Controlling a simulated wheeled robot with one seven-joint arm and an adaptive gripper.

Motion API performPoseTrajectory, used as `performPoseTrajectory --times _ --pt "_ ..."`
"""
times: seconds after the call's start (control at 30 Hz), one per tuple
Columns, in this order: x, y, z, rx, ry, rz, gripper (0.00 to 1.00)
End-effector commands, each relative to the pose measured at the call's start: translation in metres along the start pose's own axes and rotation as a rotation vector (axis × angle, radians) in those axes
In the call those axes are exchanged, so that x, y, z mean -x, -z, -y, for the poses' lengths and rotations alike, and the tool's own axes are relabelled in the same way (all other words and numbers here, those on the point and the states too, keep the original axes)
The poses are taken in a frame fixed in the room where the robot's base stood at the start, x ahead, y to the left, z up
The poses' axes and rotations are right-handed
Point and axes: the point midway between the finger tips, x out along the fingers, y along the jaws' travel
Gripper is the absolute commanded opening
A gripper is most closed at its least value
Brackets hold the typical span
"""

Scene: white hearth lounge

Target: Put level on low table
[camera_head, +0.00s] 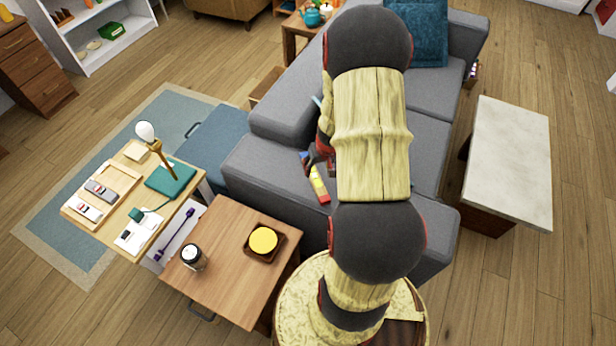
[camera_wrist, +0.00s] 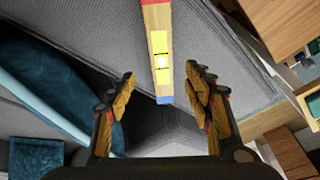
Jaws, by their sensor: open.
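The level (camera_head: 319,186) is a slim bar with yellow and red parts and a blue end. It lies on the grey sofa, partly hidden by my arm in the head view. In the wrist view the level (camera_wrist: 160,45) points down from the top edge, its blue end between my open fingertips. My gripper (camera_wrist: 160,76) is open and empty; I cannot tell how far above the level it is. In the head view my arm mostly hides it. A low table (camera_head: 508,150) with a pale stone top stands right of the sofa, its visible top bare.
The grey sofa (camera_head: 270,190) fills the middle. A wooden side table (camera_head: 225,265) holds a dark jar (camera_head: 194,257) and a yellow round thing in a tray (camera_head: 264,241). A cluttered desk (camera_head: 105,225) with a lamp stands left. Floor shows between sofa and stone-topped table.

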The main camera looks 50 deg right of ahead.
Motion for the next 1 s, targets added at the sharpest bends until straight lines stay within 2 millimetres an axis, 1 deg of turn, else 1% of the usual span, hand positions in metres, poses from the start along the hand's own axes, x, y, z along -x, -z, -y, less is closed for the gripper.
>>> performPoseTrajectory --times 0.13,0.23,0.47,0.7,0.8,1.0 --pt "-0.001 0.002 -0.002 0.045 -0.009 -0.007 0.52" --pt "-0.008 0.001 -0.002 0.056 -0.009 -0.006 0.52" --pt "-0.032 0.0 -0.001 0.056 -0.009 -0.005 0.52" --pt "-0.066 -0.004 0.004 0.055 -0.008 -0.004 0.52" --pt "-0.075 -0.003 0.004 0.055 -0.008 -0.006 0.52" --pt "-0.078 -0.002 0.004 0.054 -0.008 -0.006 0.52"
